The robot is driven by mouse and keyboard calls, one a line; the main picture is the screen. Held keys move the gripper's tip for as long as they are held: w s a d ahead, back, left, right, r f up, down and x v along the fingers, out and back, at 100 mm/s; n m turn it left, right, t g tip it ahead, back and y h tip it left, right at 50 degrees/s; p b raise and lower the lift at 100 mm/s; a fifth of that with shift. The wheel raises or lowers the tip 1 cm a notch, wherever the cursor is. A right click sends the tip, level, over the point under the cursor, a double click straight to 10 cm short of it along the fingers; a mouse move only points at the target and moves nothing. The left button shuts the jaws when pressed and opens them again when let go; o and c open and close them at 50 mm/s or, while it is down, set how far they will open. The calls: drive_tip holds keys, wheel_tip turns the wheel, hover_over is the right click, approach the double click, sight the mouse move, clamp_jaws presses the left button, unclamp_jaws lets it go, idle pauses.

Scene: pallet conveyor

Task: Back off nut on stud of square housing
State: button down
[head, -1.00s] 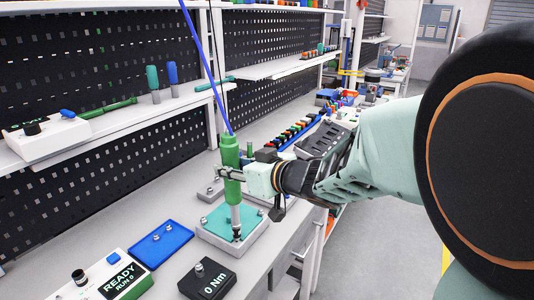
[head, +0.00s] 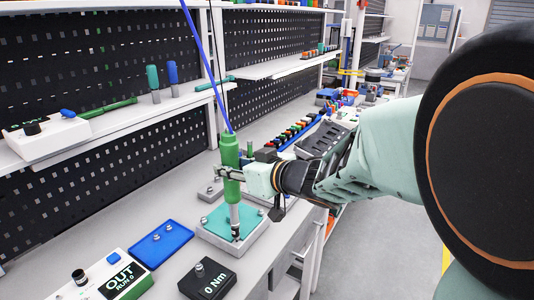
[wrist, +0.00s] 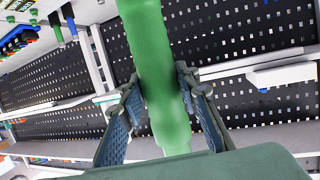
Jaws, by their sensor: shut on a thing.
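My gripper (head: 232,174) is shut around the green body of an upright power driver (head: 230,152), which also fills the middle of the wrist view (wrist: 155,75). A blue cord runs up from the driver's top. Its grey shaft and dark socket point down onto the square housing (head: 247,246), a grey block with a teal top (head: 215,217). The socket end is at a stud near the housing's front corner. The nut there is hidden by the socket, and I cannot tell how far it is seated.
A control box (head: 118,274) reads "OUT RUN 0". A black box (head: 213,283) reads "0 Nm". A blue plate (head: 160,245) with small studs lies left of the housing. Coloured parts (head: 298,132) line the bench behind. A black pegboard (head: 100,60) and shelf bound the left.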

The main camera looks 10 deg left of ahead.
sight(233, 138)
wheel_tip(233, 138, up, 8)
drive_tip(key=p, duration=0.8)
drive_tip(key=shift+d+f, duration=0.1)
drive_tip(key=shift+f, duration=0.2)
